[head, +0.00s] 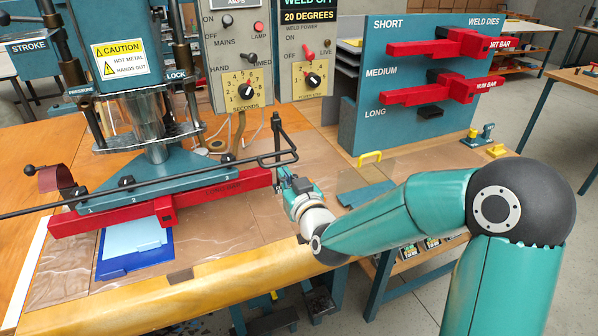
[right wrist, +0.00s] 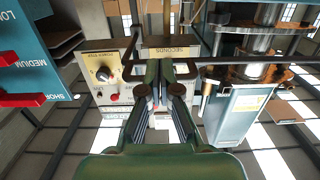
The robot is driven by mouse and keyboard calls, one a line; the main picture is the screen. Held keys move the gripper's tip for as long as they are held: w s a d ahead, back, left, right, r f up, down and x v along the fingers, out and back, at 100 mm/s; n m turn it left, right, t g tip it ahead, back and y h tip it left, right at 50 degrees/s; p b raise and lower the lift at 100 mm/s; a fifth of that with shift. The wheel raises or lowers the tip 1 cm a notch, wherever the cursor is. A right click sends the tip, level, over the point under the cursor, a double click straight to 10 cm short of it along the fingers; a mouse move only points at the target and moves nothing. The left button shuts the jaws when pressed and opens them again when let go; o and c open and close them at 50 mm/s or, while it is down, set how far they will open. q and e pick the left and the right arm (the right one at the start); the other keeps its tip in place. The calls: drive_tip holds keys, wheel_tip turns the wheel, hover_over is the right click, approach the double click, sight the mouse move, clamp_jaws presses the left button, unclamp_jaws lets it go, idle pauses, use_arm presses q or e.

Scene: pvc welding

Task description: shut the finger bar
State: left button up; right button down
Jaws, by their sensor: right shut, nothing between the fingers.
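The finger bar (head: 130,184) is a long thin black rod that runs across the front of the press, just above a red weld die (head: 190,199). Its right end has a black loop handle (head: 278,158), beside an upright black post. My right gripper (head: 283,176) is shut and empty, just below and in front of the loop. In the right wrist view, the fingertips (right wrist: 160,70) point toward the loop (right wrist: 188,72) and overlap it; I cannot tell whether they touch. My left gripper is out of view.
Blue sheets (head: 133,240) lie under the red die at the press front. A control panel (head: 240,60) stands behind. A rack (head: 400,110) with red dies stands at the right. A yellow-handled blue plate (head: 365,192) lies on the bench near my right forearm.

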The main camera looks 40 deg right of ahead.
drive_tip(key=s+a+r+b, duration=0.2)
drive_tip(key=s+r, duration=0.2)
drive_tip(key=s, duration=0.6)
drive_tip(key=shift+s+a+b, duration=0.2)
drive_tip(key=shift+b, duration=0.15)
